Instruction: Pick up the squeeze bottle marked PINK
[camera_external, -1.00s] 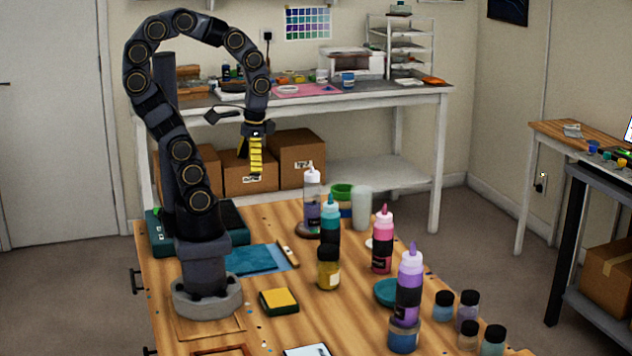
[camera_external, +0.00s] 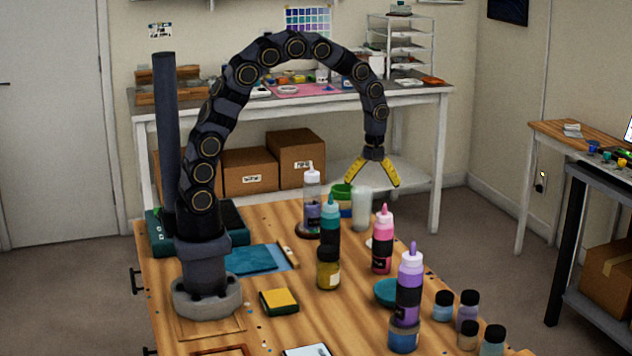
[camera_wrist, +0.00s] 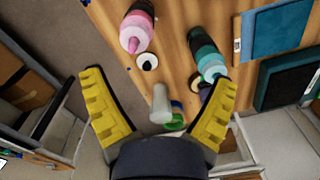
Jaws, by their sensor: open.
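The pink squeeze bottle (camera_external: 382,242) stands upright on the wooden table, with a pink body, dark label and pale top with a pink tip; its label is too small to read. In the wrist view the pink bottle (camera_wrist: 137,28) is at the top, left of centre, beyond the fingers. My gripper (camera_external: 375,184) is open and empty, pointing down above and behind the pink bottle in the external view. Its yellow ribbed fingers are spread wide in the wrist view (camera_wrist: 158,105), with nothing between them being held.
A teal bottle (camera_external: 330,229), a purple bottle (camera_external: 409,285) and a bottle with dark purple contents (camera_external: 312,205) stand around the pink one. A pale cylinder (camera_external: 362,207) and a green-rimmed cup (camera_external: 341,195) stand behind. A teal bowl (camera_external: 386,291) is in front. Several small jars (camera_external: 467,306) line the right edge.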

